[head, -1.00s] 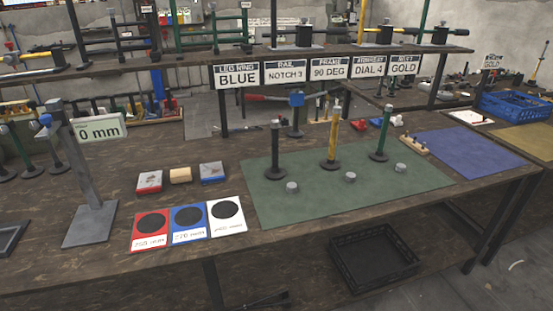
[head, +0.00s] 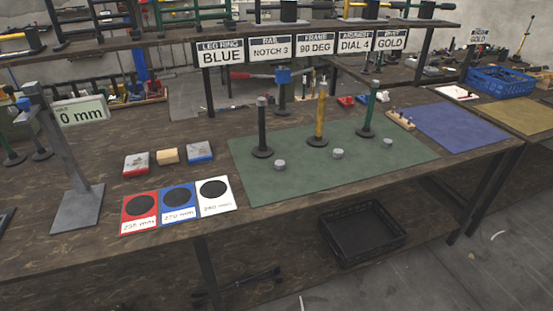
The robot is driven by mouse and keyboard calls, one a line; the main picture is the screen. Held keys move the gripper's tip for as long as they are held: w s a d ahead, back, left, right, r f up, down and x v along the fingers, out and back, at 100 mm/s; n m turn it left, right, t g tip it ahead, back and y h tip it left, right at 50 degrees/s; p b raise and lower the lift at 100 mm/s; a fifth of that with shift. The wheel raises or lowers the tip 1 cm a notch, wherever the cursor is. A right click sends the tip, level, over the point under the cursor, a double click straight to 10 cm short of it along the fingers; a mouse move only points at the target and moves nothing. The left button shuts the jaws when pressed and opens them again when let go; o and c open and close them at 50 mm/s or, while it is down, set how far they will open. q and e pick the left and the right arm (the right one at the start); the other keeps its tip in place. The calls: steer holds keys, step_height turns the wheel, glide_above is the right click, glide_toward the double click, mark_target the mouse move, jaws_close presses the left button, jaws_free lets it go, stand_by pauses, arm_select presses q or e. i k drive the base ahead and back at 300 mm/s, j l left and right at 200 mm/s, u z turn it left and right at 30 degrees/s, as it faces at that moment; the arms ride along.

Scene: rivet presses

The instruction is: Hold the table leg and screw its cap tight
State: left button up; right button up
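Three upright table legs stand on the green mat (head: 300,185) in the head view: a black leg (head: 262,128), a yellow leg (head: 321,115) and a green leg (head: 369,112), each on a round dark foot. Three small grey caps lie on the mat in front of them: a left cap (head: 280,165), a middle cap (head: 338,153) and a right cap (head: 388,142). Each cap is apart from the legs. Neither of my grippers is in view.
Red, blue and white cards (head: 178,203) lie left of the mat, with small blocks (head: 168,156) behind. A grey gauge stand (head: 75,170) reads 0 mm. Signs (head: 270,49) hang from the shelf. A blue mat (head: 460,127) lies right. A black crate (head: 361,234) sits below.

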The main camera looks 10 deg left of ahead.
mark_target(262, 151)
steer(key=i+l+u, duration=0.3)
steer(key=i, duration=0.25)
steer(key=i+l+u, duration=0.3)
steer(key=i, duration=0.2)
